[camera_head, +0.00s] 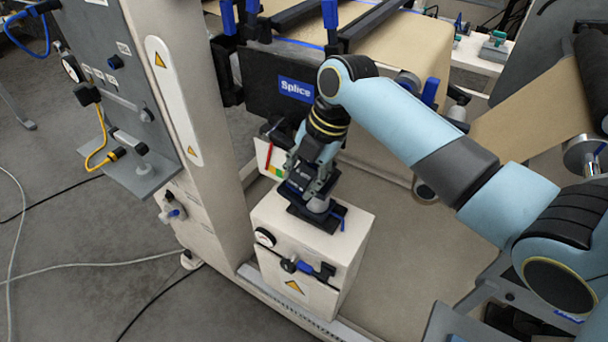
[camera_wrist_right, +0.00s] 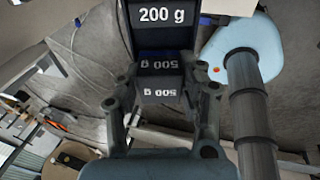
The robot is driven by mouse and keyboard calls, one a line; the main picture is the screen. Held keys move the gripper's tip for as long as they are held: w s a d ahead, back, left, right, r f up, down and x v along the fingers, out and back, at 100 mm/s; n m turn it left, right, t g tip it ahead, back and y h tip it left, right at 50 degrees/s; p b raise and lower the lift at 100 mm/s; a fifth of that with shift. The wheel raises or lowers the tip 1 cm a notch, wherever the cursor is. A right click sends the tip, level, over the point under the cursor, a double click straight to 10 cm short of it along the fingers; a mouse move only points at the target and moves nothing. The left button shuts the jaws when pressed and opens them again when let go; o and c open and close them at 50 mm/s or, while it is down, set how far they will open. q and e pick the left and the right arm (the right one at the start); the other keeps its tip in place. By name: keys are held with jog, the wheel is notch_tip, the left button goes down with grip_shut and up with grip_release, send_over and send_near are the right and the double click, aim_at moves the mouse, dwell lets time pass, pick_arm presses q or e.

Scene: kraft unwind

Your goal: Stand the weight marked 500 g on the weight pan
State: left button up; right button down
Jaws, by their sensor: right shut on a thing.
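My right gripper (camera_head: 312,186) is over the top of a cream box (camera_head: 330,236) in the head view, pointing down. In the right wrist view, my right gripper (camera_wrist_right: 161,100) is shut on the dark weight marked 500 g (camera_wrist_right: 160,84), whose white lettering reads upside down. A dark piece marked 200 g (camera_wrist_right: 162,16) shows just beyond it. A dark plate (camera_head: 328,222) lies on the cream box under the gripper. I cannot tell whether it is the weight pan, or whether the held weight touches it. The gripper hides much of this spot. My left gripper is not in view.
A dark panel with a blue Splice label (camera_head: 296,88) stands close behind the gripper. A tall cream machine column (camera_head: 185,100) rises at left. A kraft paper roll (camera_head: 400,45) is behind. The cream box has a knob (camera_head: 265,237) on its front.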

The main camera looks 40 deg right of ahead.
jog(key=shift+s+f, duration=0.15)
jog(key=c, duration=0.7)
grip_release()
jog(key=shift+d, duration=0.1)
jog(key=v, duration=1.2)
jog(key=shift+s, duration=0.1)
jog(key=shift+f, duration=0.1)
